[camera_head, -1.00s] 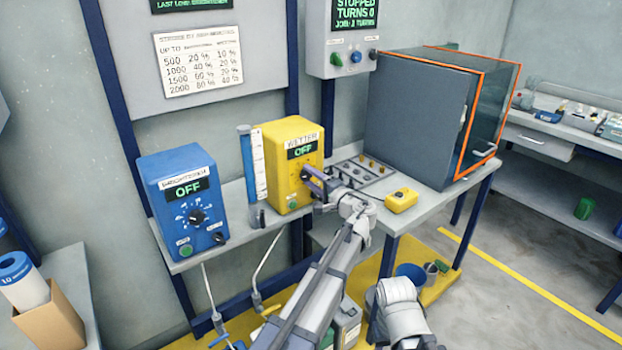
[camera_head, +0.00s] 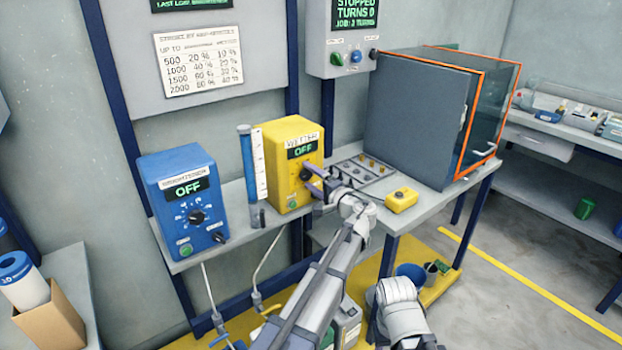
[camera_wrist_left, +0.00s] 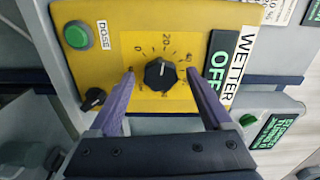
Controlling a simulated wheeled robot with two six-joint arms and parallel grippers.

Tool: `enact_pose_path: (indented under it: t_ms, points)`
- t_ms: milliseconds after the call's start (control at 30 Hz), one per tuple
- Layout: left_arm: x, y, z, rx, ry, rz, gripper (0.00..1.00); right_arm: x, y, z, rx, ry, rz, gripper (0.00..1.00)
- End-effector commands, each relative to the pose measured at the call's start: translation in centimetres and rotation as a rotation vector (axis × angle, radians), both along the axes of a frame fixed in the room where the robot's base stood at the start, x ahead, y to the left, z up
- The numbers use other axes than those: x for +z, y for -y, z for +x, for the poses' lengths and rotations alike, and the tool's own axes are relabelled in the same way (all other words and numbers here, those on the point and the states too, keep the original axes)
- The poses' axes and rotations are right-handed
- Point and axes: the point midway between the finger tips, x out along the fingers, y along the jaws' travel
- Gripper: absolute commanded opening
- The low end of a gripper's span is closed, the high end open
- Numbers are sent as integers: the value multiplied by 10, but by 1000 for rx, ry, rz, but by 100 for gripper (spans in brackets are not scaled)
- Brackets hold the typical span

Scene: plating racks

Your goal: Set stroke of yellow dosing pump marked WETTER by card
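The yellow WETTER pump (camera_head: 275,150) stands on the bench, its display reading OFF. Its black stroke knob (camera_wrist_left: 160,73) shows in the left wrist view amid a printed scale, with a green DOSE button (camera_wrist_left: 77,36) and a small black switch (camera_wrist_left: 93,98) on the same face. My left gripper (camera_wrist_left: 160,75) is open, one finger on each side of the knob, with visible gaps between fingers and knob. In the head view the left gripper (camera_head: 313,182) is at the pump's front and hides part of it. The stroke card (camera_head: 198,60) hangs on the wall panel. My right gripper is not in view.
A blue pump (camera_head: 183,200), also OFF, stands left of a blue-and-white measuring tube (camera_head: 250,165). Right of the yellow pump are a parts tray (camera_head: 362,172), a yellow button box (camera_head: 401,200) and a large grey cabinet (camera_head: 415,120). A control box (camera_head: 342,45) hangs above.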

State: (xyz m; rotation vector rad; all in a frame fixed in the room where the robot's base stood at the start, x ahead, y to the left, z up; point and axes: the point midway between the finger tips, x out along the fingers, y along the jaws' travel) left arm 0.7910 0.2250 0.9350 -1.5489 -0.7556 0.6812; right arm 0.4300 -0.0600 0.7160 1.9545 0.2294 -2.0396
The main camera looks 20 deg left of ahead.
Motion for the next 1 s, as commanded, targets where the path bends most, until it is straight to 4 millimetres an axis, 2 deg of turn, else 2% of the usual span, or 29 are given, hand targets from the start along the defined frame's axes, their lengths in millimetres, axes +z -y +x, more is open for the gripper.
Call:
enact_pose_path:
  t_ms: [267,700,1000]
  points:
    - [0,4,-3,-2,0,2,83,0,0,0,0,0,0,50]
    - [0,54,-42,-2,0,0,83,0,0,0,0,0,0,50]
    - [0,62,-48,0,0,0,83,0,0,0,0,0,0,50]
